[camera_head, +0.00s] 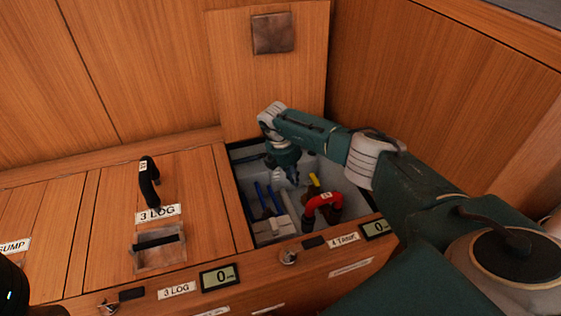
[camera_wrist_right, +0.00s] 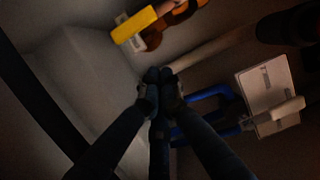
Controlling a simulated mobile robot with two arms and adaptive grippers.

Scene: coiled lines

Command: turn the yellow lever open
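The yellow lever (camera_head: 314,180) is a small bar inside the open floor compartment, near the red hose. In the right wrist view the yellow lever (camera_wrist_right: 134,25) is at the top, on an orange-brown valve body (camera_wrist_right: 176,20). My right gripper (camera_head: 291,179) reaches down into the compartment, to the left of the lever. In the right wrist view the fingertips of my right gripper (camera_wrist_right: 160,82) are together with nothing seen between them, apart from the lever.
The compartment holds a red curved hose (camera_head: 322,201), blue pipes (camera_head: 268,198) and pale walls. A blue pipe (camera_wrist_right: 205,103) and a white labelled block (camera_wrist_right: 268,92) lie beside the fingers. A wooden hatch (camera_head: 268,65) stands upright behind.

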